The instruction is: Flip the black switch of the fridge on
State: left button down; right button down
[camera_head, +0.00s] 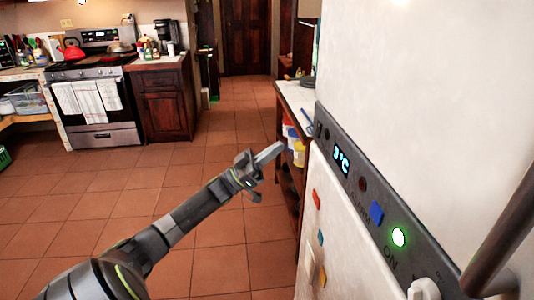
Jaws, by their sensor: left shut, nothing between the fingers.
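The white fridge (420,90) fills the right side. Its dark grey control panel (428,262) runs diagonally down to the right. The panel carries a lit display (341,158), a dark red round part (363,184), a blue square (376,212), a glowing green light (398,237) beside the letters ON, and a white knob (424,289). A small dark shape (326,134) sits at the panel's far end; I cannot tell if it is the black switch. My left gripper (270,152) is shut and empty, left of the panel and apart from it. My right gripper is out of view.
A dark bar (503,228) crosses the lower right corner. A wooden shelf counter (296,97) stands just beyond the fridge. A stove (95,100) and a dark cabinet (165,100) are at the back left. The tiled floor (110,190) between is clear.

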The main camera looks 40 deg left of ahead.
aim_at(317, 133)
pick_arm(q)
jog(key=w+d+r, duration=0.1)
jog(key=w+d+p, duration=0.1)
jog(key=w+d, duration=0.1)
jog(key=w+d+r, duration=0.1)
jog(key=w, duration=0.1)
jog(key=shift+w+d+r+p, duration=0.1)
jog(key=shift+d+r+p, duration=0.05)
jog(key=shift+r+p, duration=0.2)
jog(key=shift+w+d+f, duration=0.15)
jog(key=shift+w+d, duration=0.25)
jog(key=shift+w+d+f+t+h+b, duration=0.25)
jog(key=shift+f+t+h+b, duration=0.1)
jog(key=shift+b, duration=0.8)
jog(key=shift+r+p, duration=0.25)
jog(key=shift+p, duration=0.1)
jog(key=shift+a, duration=0.1)
jog(key=shift+s, duration=0.1)
